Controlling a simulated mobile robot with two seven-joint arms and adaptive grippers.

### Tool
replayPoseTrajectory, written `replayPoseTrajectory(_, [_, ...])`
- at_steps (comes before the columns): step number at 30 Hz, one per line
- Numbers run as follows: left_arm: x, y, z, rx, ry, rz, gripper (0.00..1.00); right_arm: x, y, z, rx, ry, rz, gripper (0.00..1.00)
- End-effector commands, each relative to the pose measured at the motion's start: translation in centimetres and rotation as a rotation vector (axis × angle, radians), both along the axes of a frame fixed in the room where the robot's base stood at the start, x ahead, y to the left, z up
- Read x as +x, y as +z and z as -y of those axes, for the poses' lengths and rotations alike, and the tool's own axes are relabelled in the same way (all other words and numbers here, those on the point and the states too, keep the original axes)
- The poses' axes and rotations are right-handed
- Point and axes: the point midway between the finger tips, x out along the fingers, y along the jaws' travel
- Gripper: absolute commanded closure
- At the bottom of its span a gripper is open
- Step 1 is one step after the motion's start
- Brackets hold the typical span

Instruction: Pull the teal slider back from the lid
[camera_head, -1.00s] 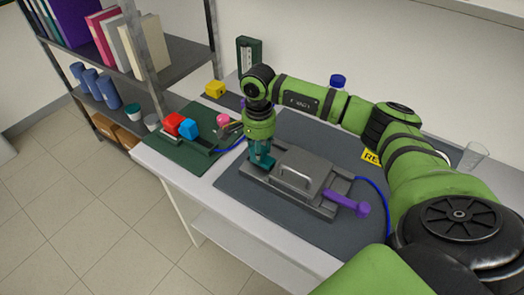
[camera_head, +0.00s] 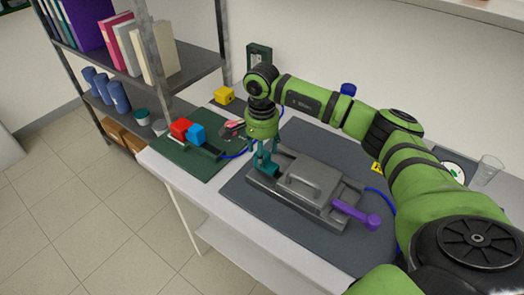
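The grey rig has a lid with an arched handle (camera_head: 314,181) on top and lies on a dark mat (camera_head: 245,198). The teal slider (camera_head: 266,164) is at the rig's left end, with a small gap between it and the lid. My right gripper (camera_head: 264,150) comes down on the slider from above, its arm reaching in from the right. Its fingertips are small and partly merge with the slider, so whether they are closed on it is unclear. A purple lever (camera_head: 357,213) sticks out at the rig's right end. My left gripper is out of view.
A green mat (camera_head: 180,157) on the left holds a red block (camera_head: 181,129) and a blue block (camera_head: 197,134). A yellow block (camera_head: 224,95) is behind. A clear glass (camera_head: 487,170) stands at the far right. A shelf (camera_head: 185,62) is at the left.

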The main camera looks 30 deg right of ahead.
Motion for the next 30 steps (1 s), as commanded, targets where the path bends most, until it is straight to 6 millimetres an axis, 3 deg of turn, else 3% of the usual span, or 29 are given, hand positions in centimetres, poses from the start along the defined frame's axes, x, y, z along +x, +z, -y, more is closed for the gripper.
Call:
replayPoseTrajectory(15, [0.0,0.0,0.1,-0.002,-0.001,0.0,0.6,0.3,9.8,0.2,0.0,-0.003,0.005,0.39])
replayPoseTrajectory(21, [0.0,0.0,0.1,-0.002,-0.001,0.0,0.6,0.3,11.2,0.2,-0.001,-0.003,0.004,0.39])
replayPoseTrajectory(30, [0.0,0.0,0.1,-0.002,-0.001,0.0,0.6,0.3,11.3,0.2,0.0,-0.003,0.003,0.39])
